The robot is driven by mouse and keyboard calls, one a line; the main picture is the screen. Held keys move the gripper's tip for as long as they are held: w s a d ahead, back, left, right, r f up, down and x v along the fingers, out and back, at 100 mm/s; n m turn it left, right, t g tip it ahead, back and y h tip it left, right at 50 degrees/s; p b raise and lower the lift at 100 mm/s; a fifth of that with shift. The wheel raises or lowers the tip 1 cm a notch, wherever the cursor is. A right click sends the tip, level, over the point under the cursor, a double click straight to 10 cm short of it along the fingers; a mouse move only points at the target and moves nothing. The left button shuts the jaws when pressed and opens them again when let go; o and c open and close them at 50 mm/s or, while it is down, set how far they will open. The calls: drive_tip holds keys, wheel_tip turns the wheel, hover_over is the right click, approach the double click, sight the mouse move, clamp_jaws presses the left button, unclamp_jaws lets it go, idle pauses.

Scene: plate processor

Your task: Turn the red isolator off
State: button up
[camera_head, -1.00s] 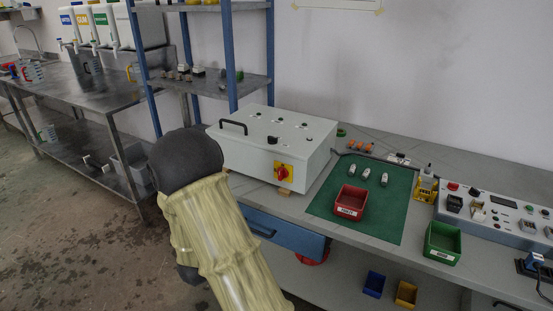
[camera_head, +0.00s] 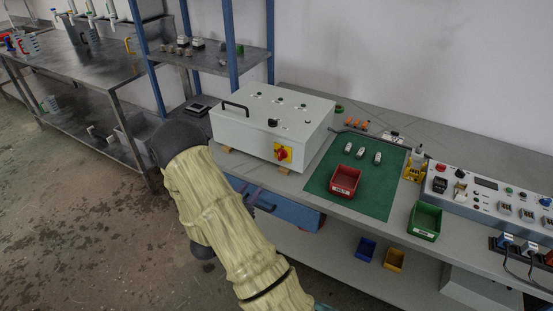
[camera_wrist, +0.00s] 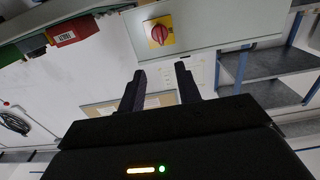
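The red isolator (camera_head: 283,154) is a red rotary knob on a yellow square plate, on the front face of a light grey control box (camera_head: 240,129) on the bench. In the wrist view the isolator (camera_wrist: 159,33) is beyond my fingertips, near the top centre. My gripper (camera_wrist: 160,72) is open, with two dark fingers apart and nothing between them. It is clear of the knob, not touching it. In the head view my arm hides most of the gripper.
A blue drawer (camera_head: 285,207) sits under the bench, below the box. A red bin (camera_head: 345,182) stands on a green mat (camera_head: 377,203) to the right. A blue-post shelf (camera_head: 231,50) stands behind the box. Open floor lies to the left.

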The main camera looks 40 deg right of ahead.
sight(279, 156)
drive_tip(key=p+x, duration=0.3)
drive_tip(key=x, duration=1.4)
drive_tip(key=shift+c, duration=0.2)
clamp_jaws()
